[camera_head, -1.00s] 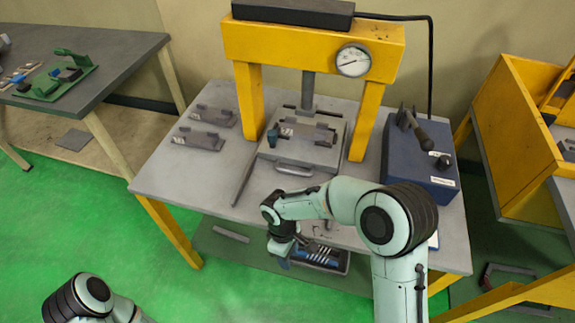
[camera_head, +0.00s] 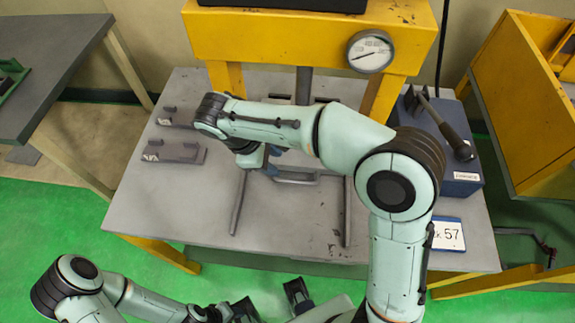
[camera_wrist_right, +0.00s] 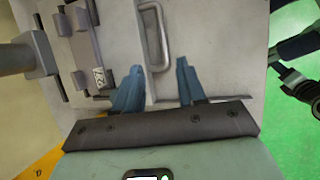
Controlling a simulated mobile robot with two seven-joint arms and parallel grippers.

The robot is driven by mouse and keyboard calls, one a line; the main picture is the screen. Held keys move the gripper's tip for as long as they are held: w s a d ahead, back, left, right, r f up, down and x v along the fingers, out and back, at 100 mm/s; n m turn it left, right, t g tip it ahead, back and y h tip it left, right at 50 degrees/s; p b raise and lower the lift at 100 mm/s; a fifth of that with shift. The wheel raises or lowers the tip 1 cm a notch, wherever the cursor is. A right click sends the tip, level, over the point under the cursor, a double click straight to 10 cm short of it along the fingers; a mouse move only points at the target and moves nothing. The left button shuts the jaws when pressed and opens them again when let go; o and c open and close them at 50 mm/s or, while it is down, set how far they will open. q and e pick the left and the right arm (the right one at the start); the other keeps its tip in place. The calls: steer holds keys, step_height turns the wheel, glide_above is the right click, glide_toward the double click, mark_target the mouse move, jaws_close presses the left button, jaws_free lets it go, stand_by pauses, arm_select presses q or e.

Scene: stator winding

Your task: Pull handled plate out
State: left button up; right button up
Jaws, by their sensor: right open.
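The handled plate (camera_wrist_right: 118,40) is light grey and lies flat under the yellow press. Its looped metal handle (camera_wrist_right: 164,38) stands out in the right wrist view, and part of it shows in the head view (camera_head: 297,180). My right arm hides most of the plate in the head view. My right gripper (camera_wrist_right: 159,66) is open and empty, its two blue fingers pointing toward the handle, apart from it. In the head view this gripper (camera_head: 268,163) is partly hidden behind its wrist. My left gripper (camera_head: 240,312) is low at the bottom edge; its jaws are unclear.
The yellow press frame (camera_head: 300,35) with a gauge (camera_head: 370,52) stands behind my right arm. Grey brackets (camera_head: 172,151) lie on the left of the table (camera_head: 185,205). A blue box (camera_head: 462,183) with a lever stands at the right. The table's front left is clear.

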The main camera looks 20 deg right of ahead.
mark_target(297, 182)
steer(key=x, duration=0.3)
steer(key=b+x, duration=0.1)
steer(key=x, duration=0.7)
steer(key=shift+s+b, duration=0.35)
arm_select(q)
steer(key=shift+s+f, duration=0.3)
steer(key=shift+f, duration=0.2)
steer(key=shift+s+f, duration=0.25)
steer(key=shift+f, duration=0.25)
arm_select(e)
steer(key=shift+x, duration=0.9)
jaws_close()
